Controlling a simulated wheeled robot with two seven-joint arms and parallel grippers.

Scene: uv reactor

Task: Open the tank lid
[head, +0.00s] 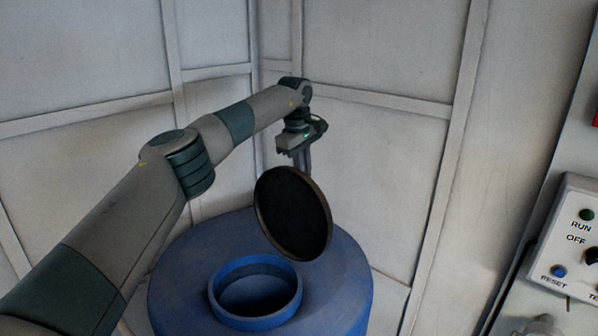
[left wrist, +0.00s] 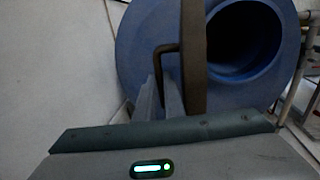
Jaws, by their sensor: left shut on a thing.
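The blue tank (head: 185,270) stands in the corner with its round neck (head: 256,312) open at the top. The round dark lid (head: 293,213) is off the neck and held steeply tilted above the tank's right side. My left gripper (head: 301,165) is above the lid, shut on its handle; the fingertips are partly hidden behind the lid. In the left wrist view, the fingers (left wrist: 162,108) close on the bent dark handle (left wrist: 160,55), and the lid (left wrist: 194,60) shows edge-on beside the open tank mouth (left wrist: 243,40). My right gripper is not in view.
Panelled grey walls (head: 365,130) meet in a corner close behind the tank and my left arm. A control box (head: 572,240) with RUN, OFF and RESET labels is at the right edge. Pipes (left wrist: 303,70) stand beside the tank in the left wrist view.

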